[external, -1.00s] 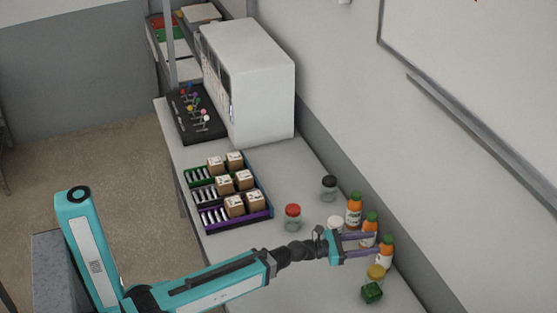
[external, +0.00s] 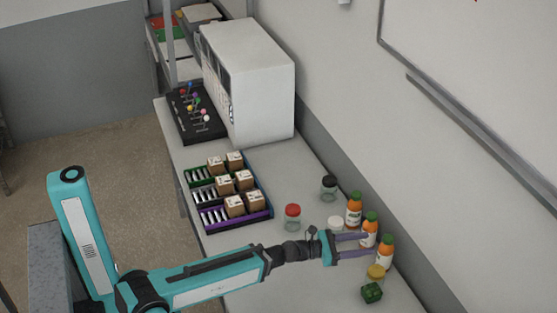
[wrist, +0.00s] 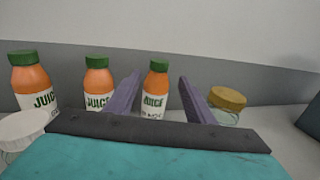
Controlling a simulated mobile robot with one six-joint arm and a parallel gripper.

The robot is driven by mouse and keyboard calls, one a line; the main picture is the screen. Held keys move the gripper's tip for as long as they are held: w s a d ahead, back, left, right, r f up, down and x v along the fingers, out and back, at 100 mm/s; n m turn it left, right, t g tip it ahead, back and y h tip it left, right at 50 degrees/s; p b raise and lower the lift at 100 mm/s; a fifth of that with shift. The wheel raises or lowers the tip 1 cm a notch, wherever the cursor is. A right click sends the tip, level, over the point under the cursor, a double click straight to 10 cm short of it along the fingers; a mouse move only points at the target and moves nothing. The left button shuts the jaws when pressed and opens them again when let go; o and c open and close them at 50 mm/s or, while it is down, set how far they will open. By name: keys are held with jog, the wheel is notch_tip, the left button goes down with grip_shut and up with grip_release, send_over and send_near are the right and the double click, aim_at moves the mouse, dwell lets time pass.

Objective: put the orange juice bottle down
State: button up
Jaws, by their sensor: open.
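Three orange juice bottles with green caps stand upright in a row by the wall: a far one (external: 354,212), a middle one (external: 369,232) and a near one (external: 386,253). My gripper (external: 368,244) is open in front of the row. In the wrist view, one bottle (wrist: 154,95) shows between the two fingers of my gripper (wrist: 158,92), beyond them and not gripped. The other two bottles (wrist: 98,86) (wrist: 30,84) are left of the fingers; the left finger partly overlaps the middle one.
A yellow-lidded jar (external: 376,272) and a green cube (external: 372,292) are near the closest bottle. A white-lidded jar (external: 335,224), red-lidded jar (external: 292,217) and black-lidded jar (external: 328,188) stand to the left. Racks with boxes (external: 230,215) lie farther left.

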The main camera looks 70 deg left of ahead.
jog(key=shift+p+v, duration=1.2)
jog(key=shift+p, duration=2.65)
jog(key=shift+w+f+b, duration=0.1)
jog(key=shift+w+b, duration=0.05)
jog(key=shift+b, duration=0.45)
jog(key=w+b, duration=0.1)
jog(key=b, duration=0.2)
jog(key=shift+d, duration=0.2)
jog(key=shift+w+b, duration=0.2)
jog(key=shift+b, duration=0.45)
jog(key=shift+s+p, duration=0.3)
jog(key=shift+p, duration=0.85)
jog(key=shift+s+a+r+p, duration=0.25)
jog(key=shift+s+p, duration=0.3)
jog(key=shift+p, duration=1.1)
jog(key=shift+w+d+f+b, duration=0.15)
jog(key=shift+f+b, duration=0.1)
jog(key=shift+b, duration=0.45)
jog(key=w+b, duration=0.1)
jog(key=b, duration=0.2)
jog(key=shift+d+f, duration=0.1)
jog(key=shift+d, duration=0.05)
jog(key=b+x, duration=0.1)
jog(key=b, duration=0.6)
jog(key=shift+w, duration=0.35)
